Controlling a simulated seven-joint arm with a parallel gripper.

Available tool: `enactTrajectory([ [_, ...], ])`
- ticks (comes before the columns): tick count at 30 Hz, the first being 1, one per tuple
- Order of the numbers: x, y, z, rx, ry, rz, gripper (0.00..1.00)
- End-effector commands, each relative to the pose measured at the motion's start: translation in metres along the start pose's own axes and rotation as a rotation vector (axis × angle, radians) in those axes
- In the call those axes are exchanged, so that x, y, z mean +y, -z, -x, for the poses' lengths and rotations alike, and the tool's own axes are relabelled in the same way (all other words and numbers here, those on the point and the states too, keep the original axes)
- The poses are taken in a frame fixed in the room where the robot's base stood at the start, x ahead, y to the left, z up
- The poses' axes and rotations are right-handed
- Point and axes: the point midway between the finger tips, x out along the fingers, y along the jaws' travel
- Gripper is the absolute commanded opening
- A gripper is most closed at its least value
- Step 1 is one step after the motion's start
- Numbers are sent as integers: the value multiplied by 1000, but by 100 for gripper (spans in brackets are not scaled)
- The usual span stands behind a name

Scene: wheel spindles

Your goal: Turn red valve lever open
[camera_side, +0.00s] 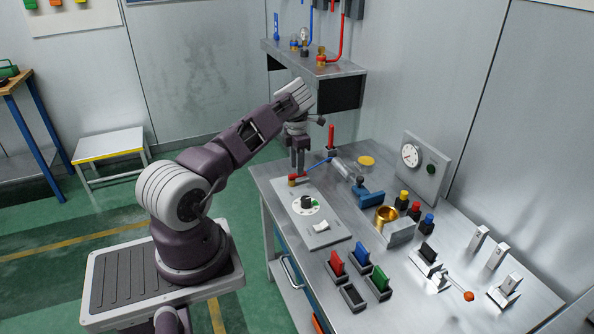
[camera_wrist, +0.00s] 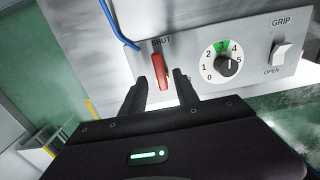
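The red valve lever (camera_wrist: 159,72) stands at the left end of a grey panel (camera_wrist: 196,42), beside the printed word SHUT. In the side view the lever (camera_side: 293,179) shows as a small red shape under my gripper (camera_side: 297,168), partly hidden by the fingers. In the wrist view my gripper (camera_wrist: 160,80) is open, with one finger on each side of the lever and a gap visible to both sides. How deep the lever sits between the fingers is hard to tell.
The panel also carries a dial (camera_wrist: 222,64) and a GRIP switch (camera_wrist: 281,52). A blue hose (camera_wrist: 117,27) runs close by. Behind my gripper are an upright red handle (camera_side: 331,137) and a blue clamp (camera_side: 369,197). Several coloured blocks stand toward the front.

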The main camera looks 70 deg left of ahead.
Motion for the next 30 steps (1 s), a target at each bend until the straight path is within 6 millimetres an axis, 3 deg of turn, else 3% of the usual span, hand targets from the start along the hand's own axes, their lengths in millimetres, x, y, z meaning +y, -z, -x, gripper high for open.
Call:
enactTrajectory([
  [4,0,0,-21,2,1,-2,36],
  [13,0,0,-25,-1,0,-2,36],
  [18,0,0,-25,0,0,-3,3],
  [19,0,0,-25,0,0,-3,0],
  [30,-1,0,-24,-1,-1,-31,0],
])
